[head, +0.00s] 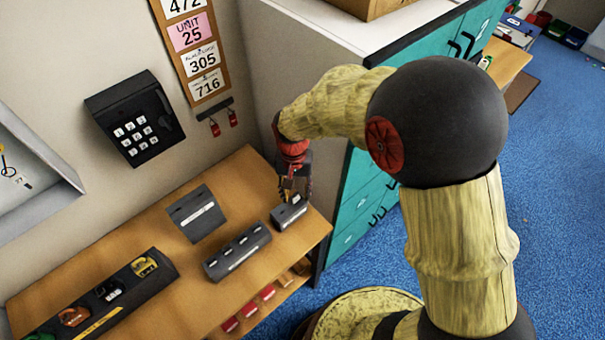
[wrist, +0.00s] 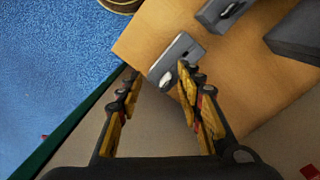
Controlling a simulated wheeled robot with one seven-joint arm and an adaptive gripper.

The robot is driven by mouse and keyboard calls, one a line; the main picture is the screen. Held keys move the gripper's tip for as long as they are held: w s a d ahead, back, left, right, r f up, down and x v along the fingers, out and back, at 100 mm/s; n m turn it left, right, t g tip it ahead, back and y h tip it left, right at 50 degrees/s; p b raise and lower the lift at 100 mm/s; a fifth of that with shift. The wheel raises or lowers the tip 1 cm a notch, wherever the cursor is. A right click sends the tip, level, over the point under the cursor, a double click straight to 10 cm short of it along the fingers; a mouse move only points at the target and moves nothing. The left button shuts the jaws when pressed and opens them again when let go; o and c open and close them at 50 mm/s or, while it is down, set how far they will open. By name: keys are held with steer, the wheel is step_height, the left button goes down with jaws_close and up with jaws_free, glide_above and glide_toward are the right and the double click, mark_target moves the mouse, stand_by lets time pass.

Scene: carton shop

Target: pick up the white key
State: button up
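A small white piece, apparently the white key (wrist: 167,78), lies on a small grey block (wrist: 183,47) in the wrist view. The same block (head: 289,214) stands near the right end of the wooden bench in the head view, where the key cannot be made out clearly. My gripper (head: 293,189) is just above the block, pointing down. In the wrist view my gripper (wrist: 157,76) has its two fingers spread, with nothing held. The right fingertip overlaps the block's edge in the picture; I cannot tell whether it touches.
A longer grey slotted block (head: 238,252) and a dark square panel (head: 196,213) are left of the small block on the bench (head: 130,230). A black key rack (head: 108,292) is farther left. A teal cabinet (head: 350,205) stands close on the right.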

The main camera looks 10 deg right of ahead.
mark_target(296, 199)
steer(key=shift+w+a+f+m+t, duration=0.15)
steer(key=shift+w+f+m+t, duration=0.15)
steer(key=shift+w+f+m, duration=0.7)
step_height(296, 199, down, 5)
steer(key=shift+w+r, duration=0.1)
steer(key=shift+w, duration=0.05)
steer(key=shift+c, duration=1.3)
jaws_close()
